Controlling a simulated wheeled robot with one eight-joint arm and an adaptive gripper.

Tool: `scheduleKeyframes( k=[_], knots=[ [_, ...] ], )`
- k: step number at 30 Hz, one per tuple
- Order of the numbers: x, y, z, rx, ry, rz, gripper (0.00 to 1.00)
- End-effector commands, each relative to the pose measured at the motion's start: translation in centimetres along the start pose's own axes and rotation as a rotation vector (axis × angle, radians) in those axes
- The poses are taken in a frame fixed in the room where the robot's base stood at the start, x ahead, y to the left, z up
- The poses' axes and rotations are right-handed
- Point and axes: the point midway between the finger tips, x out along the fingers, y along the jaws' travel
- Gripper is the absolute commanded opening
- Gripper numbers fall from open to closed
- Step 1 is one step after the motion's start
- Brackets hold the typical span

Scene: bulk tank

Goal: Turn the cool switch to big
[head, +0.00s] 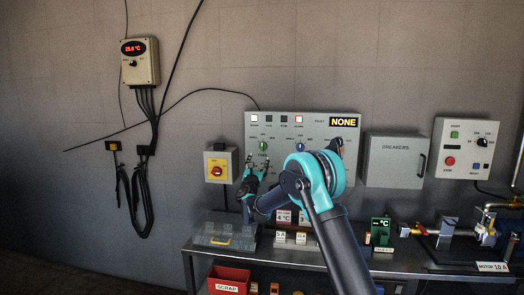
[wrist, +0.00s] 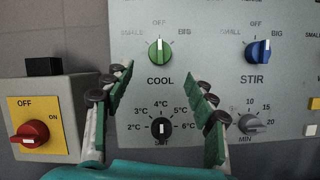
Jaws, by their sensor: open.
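The cool switch (wrist: 160,53) is a green knob on the grey panel, above the word COOL. Its white mark points up at OFF, with SMALL to its left and BIG to its right. It also shows in the head view (head: 263,146). My gripper (wrist: 160,76) is open and empty, its two fingers spread below and to either side of the knob, not touching it. In the head view my gripper (head: 254,172) is in front of the panel, just below the cool switch.
The blue stir knob (wrist: 258,52) is to the right. A black temperature dial (wrist: 160,128) is between my fingers, below COOL, and a grey minutes dial (wrist: 250,123) is to its right. A red-handled yellow switch box (wrist: 32,132) stands out at left.

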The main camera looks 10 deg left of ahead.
Motion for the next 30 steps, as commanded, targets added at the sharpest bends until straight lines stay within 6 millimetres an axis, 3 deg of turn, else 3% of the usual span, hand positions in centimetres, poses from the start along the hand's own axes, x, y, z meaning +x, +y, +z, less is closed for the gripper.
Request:
scheduleKeyframes(
  k=[9,15,27,30],
  knots=[
    [6.1,-0.1,0.0,0.0,0.0,-0.001,0.56],
    [8.5,-0.1,0.0,-0.001,0.0,0.0,0.56],
    [9.2,0.0,0.0,0.0,0.0,0.0,0.56],
    [9.2,0.0,0.0,0.0,0.0,0.0,0.47]
  ],
)
